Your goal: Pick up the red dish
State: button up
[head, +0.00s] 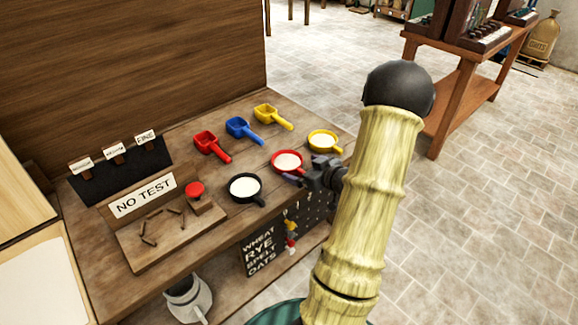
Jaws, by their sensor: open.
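The red dish (288,157) is a small round pan with pale contents, standing on the wooden bench (105,238) near its right front edge. My gripper (300,178) is dark and sits just in front of the red dish, very close to its near rim. It is open, with nothing visible between the fingers. I cannot tell whether a finger touches the dish. The near right side of the dish is partly hidden by the gripper. My pale, ringed arm stands upright to the right of it.
A black dish (245,188) and a yellow dish (324,141) flank the red one. Red (211,146), blue (243,130) and yellow (272,116) scoops lie behind. A board (165,252) with a red button (194,190) is at left. Open floor lies right.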

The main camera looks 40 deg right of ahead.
aim_at(298, 169)
jog(key=x, duration=0.2)
jog(key=f+x, duration=0.1)
jog(key=x, duration=0.1)
jog(key=shift+s, duration=0.1)
jog(key=shift+w+f, duration=0.15)
jog(key=shift+w, duration=0.3)
jog(key=shift+c, duration=0.5)
jog(key=c, duration=0.8)
notch_tip(298, 169, up, 10)
jog(key=shift+r+p, duration=0.1)
jog(key=shift+p, duration=0.65)
